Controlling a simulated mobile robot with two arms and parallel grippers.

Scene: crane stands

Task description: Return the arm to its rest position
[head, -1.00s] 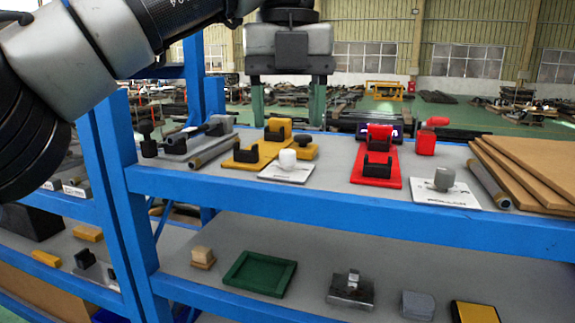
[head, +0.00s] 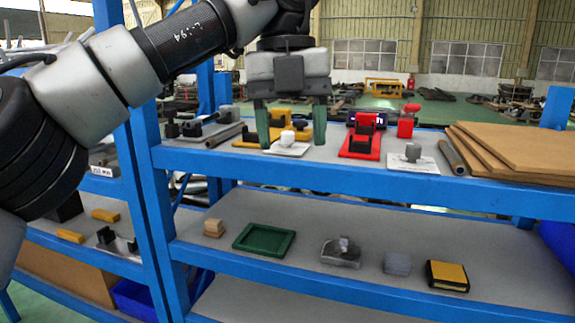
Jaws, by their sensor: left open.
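My left gripper (head: 291,127) hangs from the arm that comes in from the left. Its two green fingers point down and stand apart, with nothing held between them. In the picture the fingers overlap the yellow stand (head: 250,134) and flank the white knob on a white plate (head: 287,143). The gripper seems nearer to me than these things, but I cannot tell the exact gap. The fingers hide part of the yellow stand. My right gripper is not in view.
The blue shelf unit (head: 380,180) bears a red stand (head: 362,140), a grey knob on a white plate (head: 413,158) and brown boards (head: 520,150). The lower shelf holds a green tray (head: 264,240) and a yellow-black block (head: 448,276). A blue post stands left.

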